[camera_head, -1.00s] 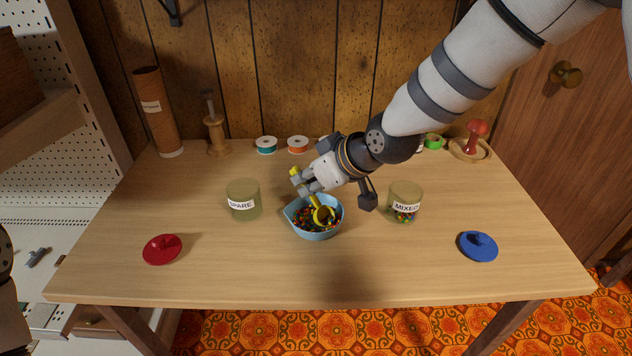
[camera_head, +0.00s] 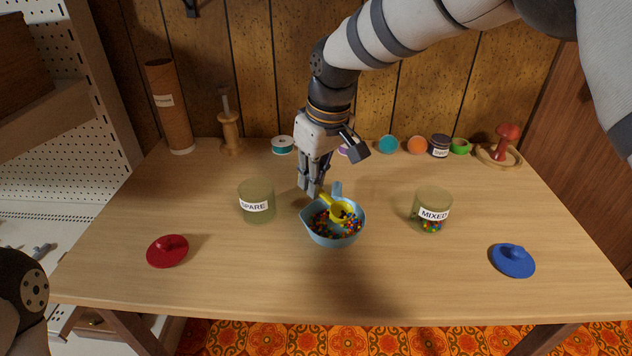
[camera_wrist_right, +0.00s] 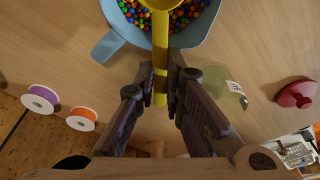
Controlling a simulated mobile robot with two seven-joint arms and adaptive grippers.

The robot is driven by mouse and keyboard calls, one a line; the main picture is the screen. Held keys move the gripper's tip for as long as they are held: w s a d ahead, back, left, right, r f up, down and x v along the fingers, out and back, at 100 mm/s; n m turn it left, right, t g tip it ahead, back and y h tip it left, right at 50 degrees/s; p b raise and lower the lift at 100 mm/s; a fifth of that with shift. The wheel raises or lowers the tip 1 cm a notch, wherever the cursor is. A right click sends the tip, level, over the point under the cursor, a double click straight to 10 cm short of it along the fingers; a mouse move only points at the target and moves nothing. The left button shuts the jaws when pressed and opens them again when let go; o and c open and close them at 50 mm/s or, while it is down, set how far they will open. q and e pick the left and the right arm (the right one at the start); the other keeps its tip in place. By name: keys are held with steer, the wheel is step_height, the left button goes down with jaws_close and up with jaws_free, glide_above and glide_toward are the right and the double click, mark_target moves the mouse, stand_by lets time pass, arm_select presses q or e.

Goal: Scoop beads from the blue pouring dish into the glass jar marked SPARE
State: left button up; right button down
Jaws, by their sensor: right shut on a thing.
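The blue pouring dish (camera_head: 317,236) stands mid-table and holds many coloured beads. A yellow scoop (camera_head: 342,209) has its bowl in the dish, over the beads; I cannot tell whether it holds any. My right gripper (camera_head: 313,190) is at the dish's back-left rim, shut on the scoop's handle. In the right wrist view the handle (camera_wrist_right: 160,72) runs between the fingers (camera_wrist_right: 162,95). The glass jar marked SPARE (camera_head: 257,206) stands upright and open to the left of the dish, and looks empty. My left gripper is not in view.
A jar marked MIXED (camera_head: 433,212) with some beads stands right of the dish. A red lid (camera_head: 167,251) lies front left, a blue lid (camera_head: 512,261) front right. Spools, a cardboard tube (camera_head: 169,107) and a red-topped stand (camera_head: 505,145) line the back. The front middle is clear.

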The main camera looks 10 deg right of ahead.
steer(key=shift+w+a+f+g+h+b, duration=0.1)
steer(key=shift+w+a+g+h+b, duration=0.25)
steer(key=shift+g+b, duration=0.55)
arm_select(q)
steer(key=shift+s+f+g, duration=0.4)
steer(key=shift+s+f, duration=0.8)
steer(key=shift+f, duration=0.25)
arm_select(e)
steer(key=shift+w+r, duration=0.15)
steer(key=shift+r, duration=0.4)
steer(key=shift+w+r, duration=0.15)
steer(key=shift+r, duration=0.35)
